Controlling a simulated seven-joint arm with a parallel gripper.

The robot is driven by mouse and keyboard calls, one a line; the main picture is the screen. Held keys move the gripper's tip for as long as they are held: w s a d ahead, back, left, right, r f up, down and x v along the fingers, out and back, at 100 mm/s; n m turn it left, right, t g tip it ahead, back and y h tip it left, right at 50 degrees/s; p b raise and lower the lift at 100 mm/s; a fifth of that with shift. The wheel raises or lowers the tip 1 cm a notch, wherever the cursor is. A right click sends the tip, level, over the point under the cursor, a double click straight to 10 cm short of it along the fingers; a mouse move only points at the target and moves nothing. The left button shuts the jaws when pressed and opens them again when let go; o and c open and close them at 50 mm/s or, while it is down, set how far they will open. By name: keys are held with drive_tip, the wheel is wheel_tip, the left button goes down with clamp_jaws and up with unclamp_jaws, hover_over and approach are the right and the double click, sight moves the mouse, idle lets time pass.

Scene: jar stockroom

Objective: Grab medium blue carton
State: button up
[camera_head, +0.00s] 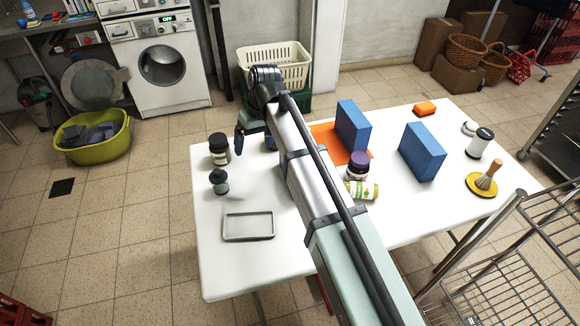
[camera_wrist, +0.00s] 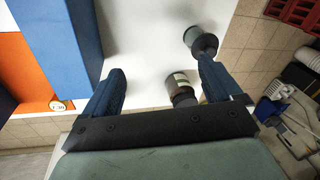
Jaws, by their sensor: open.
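Two blue cartons show in the head view: one (camera_head: 353,128) stands on the orange mat (camera_head: 325,134), the other (camera_head: 422,152) on the white table to its right. They look close in size; I cannot tell which is the medium one. In the wrist view a large blue carton (camera_wrist: 62,40) lies left of my gripper (camera_wrist: 160,75), close to the left finger. Another blue surface (camera_wrist: 6,104) is cut off at the left edge. My gripper, partly hidden by my arm in the head view (camera_head: 255,146), is open, with no carton between its fingers.
Dark jars (camera_head: 219,149) (camera_head: 219,182) stand left of my gripper. A shallow tray (camera_head: 248,226) lies at the front left. A purple-lidded jar (camera_head: 357,165) and a tipped jar (camera_head: 362,190) are near the mat. My arm hides the table's middle.

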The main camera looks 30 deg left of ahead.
drive_tip(key=w+d+r+m, duration=0.1)
drive_tip(key=w+d, duration=0.1)
drive_tip(key=d, duration=0.1)
drive_tip(key=w+d+r+m+t+h, duration=0.1)
drive_tip(key=w+d, duration=0.1)
drive_tip(key=w+d+r+m+h, duration=0.1)
drive_tip(key=w+d, duration=0.1)
drive_tip(key=d, duration=0.1)
drive_tip(key=shift+w+d, duration=0.35)
drive_tip(key=shift+w, duration=0.05)
drive_tip(key=shift+w+d+f, duration=0.1)
drive_tip(key=shift+d+f, duration=0.05)
wheel_tip(320, 180, down, 8)
drive_tip(key=shift+r, duration=0.1)
drive_tip(key=shift+w+d+f, duration=0.1)
drive_tip(key=shift+f, duration=1.25)
drive_tip(key=shift+d+f, duration=0.1)
drive_tip(key=shift+f, duration=1.25)
drive_tip(key=c, duration=1.3)
